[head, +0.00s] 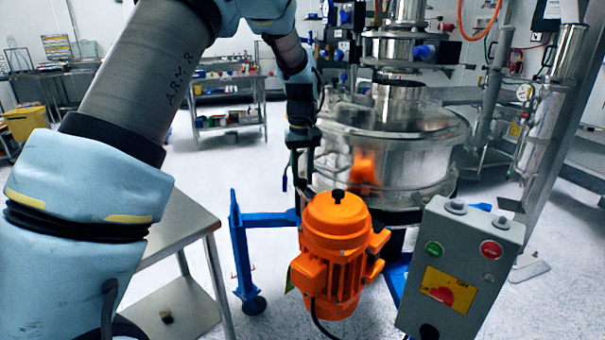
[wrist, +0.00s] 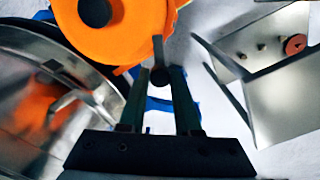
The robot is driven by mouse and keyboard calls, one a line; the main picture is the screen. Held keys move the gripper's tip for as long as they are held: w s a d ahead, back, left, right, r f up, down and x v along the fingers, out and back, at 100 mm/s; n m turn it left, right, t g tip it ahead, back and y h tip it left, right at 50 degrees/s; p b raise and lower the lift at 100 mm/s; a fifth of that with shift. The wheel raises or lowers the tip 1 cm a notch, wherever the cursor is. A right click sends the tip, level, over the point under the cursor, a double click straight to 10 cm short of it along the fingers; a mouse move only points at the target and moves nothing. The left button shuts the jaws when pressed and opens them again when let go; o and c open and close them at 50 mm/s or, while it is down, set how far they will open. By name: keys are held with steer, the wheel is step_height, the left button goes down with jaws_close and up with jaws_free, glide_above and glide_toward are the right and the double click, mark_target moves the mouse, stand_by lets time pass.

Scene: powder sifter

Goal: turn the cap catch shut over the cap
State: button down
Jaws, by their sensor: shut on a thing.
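That black knob also shows in the wrist view (wrist: 95,12), clear of the strip.
The steel sifter bowl (head: 395,150) stands close behind the motor. A grey control box (head: 460,265) is at the front right. A blue frame (head: 240,250) and a steel table (head: 180,225) are at the left.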

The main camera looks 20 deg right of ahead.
mark_target(302, 180)
steer(key=shift+n, duration=1)
steer(key=c, duration=0.6)
jaws_free()
steer(key=shift+r, duration=0.1)
step_height(302, 180, up, 11)
steer(key=b, duration=0.1)
steer(key=shift+b, duration=0.4)
steer(key=shift+f, duration=0.2)
